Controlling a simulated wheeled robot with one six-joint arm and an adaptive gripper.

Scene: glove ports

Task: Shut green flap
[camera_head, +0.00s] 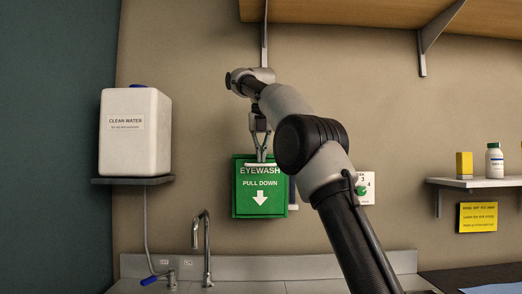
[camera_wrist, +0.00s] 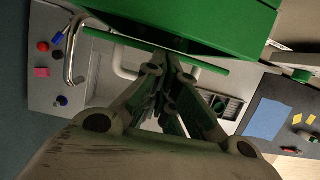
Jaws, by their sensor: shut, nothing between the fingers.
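A green eyewash box (camera_head: 260,200) hangs on the wall, its upright front flap lettered "EYEWASH PULL DOWN" with a white down arrow. My gripper (camera_head: 261,157) points down at the box's top edge, its fingers shut and empty. A white curved piece lies by the fingertips, over the lettering's top; I cannot tell if they touch it. In the wrist view, the green box (camera_wrist: 205,18) fills the top, and a thin green strip (camera_wrist: 105,37), seemingly the flap edge-on, runs beside it across a dark gap. My gripper (camera_wrist: 168,72) is close to that strip, partly overlapping it.
A clean water container (camera_head: 135,135) stands on a shelf at left. A tap (camera_head: 206,240) rises from the sink below. A green knob (camera_head: 362,190) on a white plate is right of the box, behind my arm.

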